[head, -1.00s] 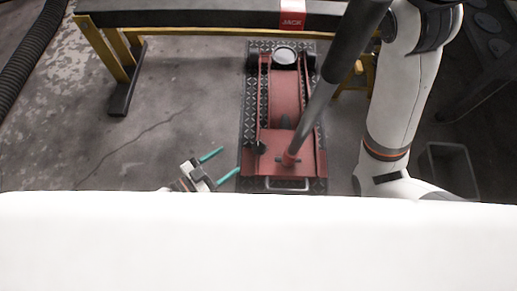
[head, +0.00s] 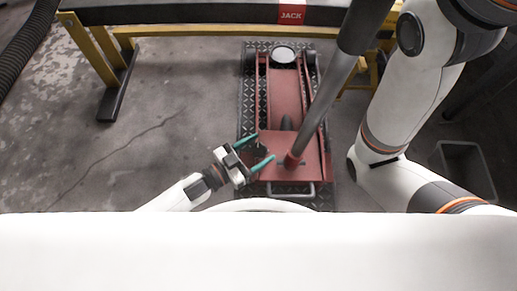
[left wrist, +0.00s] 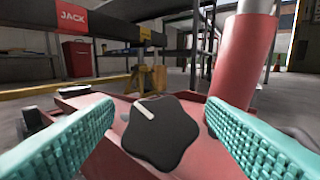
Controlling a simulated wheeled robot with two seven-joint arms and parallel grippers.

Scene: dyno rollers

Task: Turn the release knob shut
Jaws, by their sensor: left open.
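The release knob (left wrist: 160,130) is a black, star-shaped knob with a pale pointer line on top, seen close in the left wrist view. It stands on the red floor jack (head: 287,100). My left gripper (head: 253,152) is open, with its teal fingers on either side of the knob in the left wrist view (left wrist: 165,145); I cannot tell whether they touch it. In the head view the knob is mostly hidden at the gripper. My right arm shows at the right, but its gripper is out of view.
The jack's long grey handle (head: 322,105) rises just right of the knob. The jack rests on a dark tread plate (head: 246,108). A yellow-legged black beam marked JACK (head: 200,14) stands behind. A grey bin (head: 465,168) is at the right. The floor at left is clear.

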